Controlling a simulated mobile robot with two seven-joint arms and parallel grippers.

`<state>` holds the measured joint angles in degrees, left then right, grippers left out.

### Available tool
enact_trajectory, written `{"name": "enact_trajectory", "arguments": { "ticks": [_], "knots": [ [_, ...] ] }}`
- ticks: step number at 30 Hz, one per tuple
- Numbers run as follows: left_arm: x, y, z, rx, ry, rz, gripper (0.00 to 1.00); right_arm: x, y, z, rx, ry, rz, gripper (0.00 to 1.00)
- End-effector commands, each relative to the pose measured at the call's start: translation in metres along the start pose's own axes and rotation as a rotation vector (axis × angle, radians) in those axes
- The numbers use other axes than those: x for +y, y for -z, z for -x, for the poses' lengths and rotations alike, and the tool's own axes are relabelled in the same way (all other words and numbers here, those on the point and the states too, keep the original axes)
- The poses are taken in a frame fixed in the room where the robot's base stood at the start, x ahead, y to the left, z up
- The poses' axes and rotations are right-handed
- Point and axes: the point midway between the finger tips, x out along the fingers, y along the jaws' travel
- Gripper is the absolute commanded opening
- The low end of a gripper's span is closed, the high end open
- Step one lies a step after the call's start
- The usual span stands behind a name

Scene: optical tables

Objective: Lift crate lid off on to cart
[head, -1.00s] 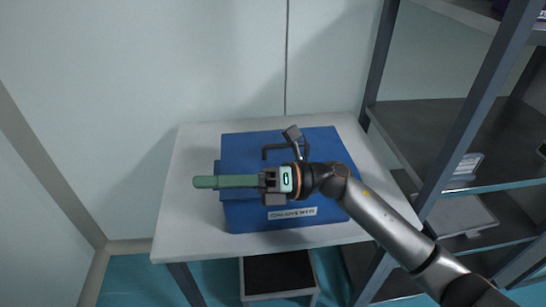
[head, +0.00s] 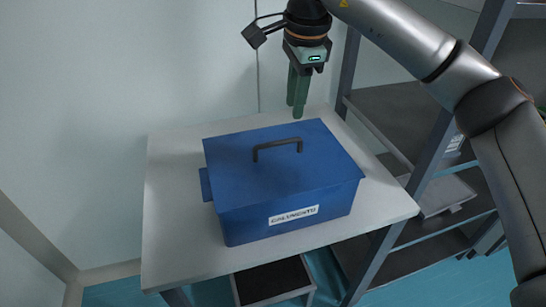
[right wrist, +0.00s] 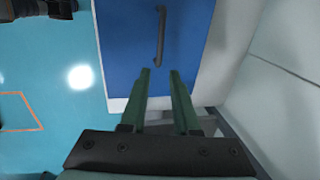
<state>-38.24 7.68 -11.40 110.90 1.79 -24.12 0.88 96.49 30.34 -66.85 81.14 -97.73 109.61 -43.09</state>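A blue crate (head: 285,222) with its lid (head: 235,155) on top stands on a white table. The lid has a dark bar handle (head: 277,148) across its middle, and a white label is on the crate's front. My right gripper (head: 298,112) points down above the far side of the crate, behind the handle, with nothing in it. In the right wrist view its two green fingers (right wrist: 159,73) are apart, and the handle (right wrist: 161,36) shows beyond their tips over the blue lid (right wrist: 125,50). My left gripper is not seen. I cannot make out a cart.
The white table (head: 170,220) has bare room left of the crate. A grey rack (head: 400,115) with dark shelves stands close on the right. Pale walls (head: 120,70) close off the back and left. A dark-topped box (head: 270,282) sits below the table.

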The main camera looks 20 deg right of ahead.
Motion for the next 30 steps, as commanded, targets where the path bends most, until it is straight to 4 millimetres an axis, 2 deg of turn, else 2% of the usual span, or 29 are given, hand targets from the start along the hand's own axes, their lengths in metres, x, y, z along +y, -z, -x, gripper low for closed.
{"name": "enact_trajectory", "arguments": {
  "ticks": [3,9,14,24,30],
  "knots": [
    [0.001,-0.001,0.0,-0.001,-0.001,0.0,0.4,0.001,0.0,-0.025,0.0,-0.006,0.001,0.29],
    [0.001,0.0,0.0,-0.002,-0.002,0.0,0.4,0.001,-0.002,-0.055,-0.003,-0.004,0.002,0.29],
    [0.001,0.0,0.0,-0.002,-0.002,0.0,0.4,0.001,-0.002,-0.066,-0.004,-0.005,0.002,0.29],
    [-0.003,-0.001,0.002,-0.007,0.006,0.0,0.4,0.001,-0.004,-0.111,-0.005,-0.005,0.002,0.29],
    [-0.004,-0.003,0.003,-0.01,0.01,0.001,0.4,0.001,-0.004,-0.115,-0.005,-0.002,0.002,0.29]
  ]
}}
